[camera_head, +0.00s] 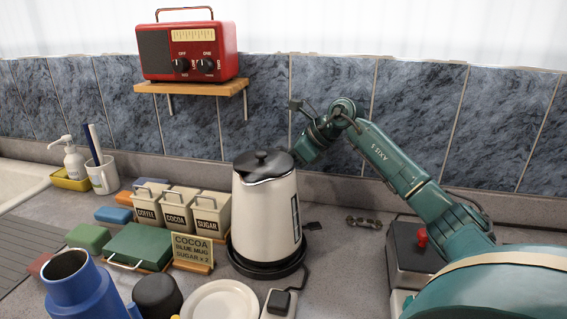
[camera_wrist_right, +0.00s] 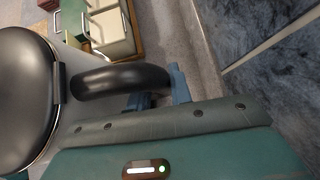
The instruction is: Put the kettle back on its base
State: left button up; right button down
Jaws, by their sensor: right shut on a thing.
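The cream kettle (camera_head: 265,212) with a black lid (camera_head: 263,163) stands upright over its round black base (camera_head: 262,271) on the counter. Its bottom lines up with the base; I cannot tell whether it is fully seated or just above. My right gripper (camera_head: 304,152) is behind the kettle's upper right side, its fingers mostly hidden there. In the right wrist view the blue fingers (camera_wrist_right: 160,92) are shut on the kettle's black handle (camera_wrist_right: 118,80), and the dark lid (camera_wrist_right: 25,85) shows at the left. My left gripper is not in view.
Labelled canisters (camera_head: 180,208), a green box (camera_head: 138,245) and a cocoa sign (camera_head: 192,250) stand left of the kettle. A blue jug (camera_head: 85,290) and white plate (camera_head: 222,301) are in front. A red radio (camera_head: 187,51) sits on a shelf. A red-knobbed appliance (camera_head: 412,250) stands right.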

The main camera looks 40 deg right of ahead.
jog(key=shift+f+b, duration=0.35)
jog(key=shift+b, duration=0.1)
dwell(0.5)
jog(key=c, duration=1.6)
grip_release()
jog(key=shift+o, duration=0.3)
jog(key=shift+s+f, duration=0.1)
jog(key=shift+f, duration=0.3)
jog(key=v, duration=1.1)
jog(key=shift+r, duration=0.15)
